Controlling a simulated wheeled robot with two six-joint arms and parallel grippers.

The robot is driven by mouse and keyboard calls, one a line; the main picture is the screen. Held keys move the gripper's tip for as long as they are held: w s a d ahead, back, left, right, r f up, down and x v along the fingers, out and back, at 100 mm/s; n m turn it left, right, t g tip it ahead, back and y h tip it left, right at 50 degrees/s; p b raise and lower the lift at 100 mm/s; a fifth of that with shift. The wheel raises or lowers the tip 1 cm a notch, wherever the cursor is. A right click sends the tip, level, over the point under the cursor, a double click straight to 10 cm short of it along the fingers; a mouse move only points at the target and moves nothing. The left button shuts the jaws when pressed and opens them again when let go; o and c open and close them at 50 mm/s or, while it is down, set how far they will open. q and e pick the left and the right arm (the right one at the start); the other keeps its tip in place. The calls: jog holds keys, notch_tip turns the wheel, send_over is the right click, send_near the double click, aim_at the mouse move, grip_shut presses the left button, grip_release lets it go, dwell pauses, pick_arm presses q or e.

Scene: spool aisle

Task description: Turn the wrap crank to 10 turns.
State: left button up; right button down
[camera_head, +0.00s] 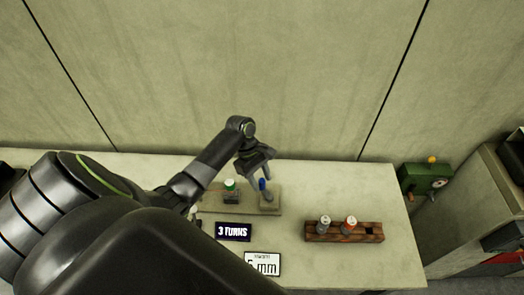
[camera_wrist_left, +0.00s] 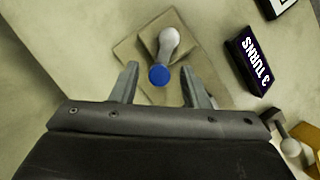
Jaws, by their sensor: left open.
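The wrap crank (camera_head: 266,199) stands on a pale base plate on the bench, with a grey arm and a blue knob. In the left wrist view its blue knob (camera_wrist_left: 159,75) lies between the open fingers, with gaps on both sides. My left gripper (camera_head: 262,179) is open around the knob from above; it also shows in the left wrist view (camera_wrist_left: 157,85). The turn display (camera_head: 233,231) reads "3 TURNS"; it also shows in the left wrist view (camera_wrist_left: 249,60). My right gripper is not in view.
A white card (camera_head: 263,264) marked in mm lies in front. A wooden rack (camera_head: 315,236) holds two spools at the right. A green machine (camera_head: 426,178) stands beyond the bench's right end.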

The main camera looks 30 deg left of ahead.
pick_arm(q)
jog(key=shift+x, duration=0.9)
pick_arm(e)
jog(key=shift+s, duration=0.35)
pick_arm(q)
jog(key=shift+c, duration=0.4)
grip_shut()
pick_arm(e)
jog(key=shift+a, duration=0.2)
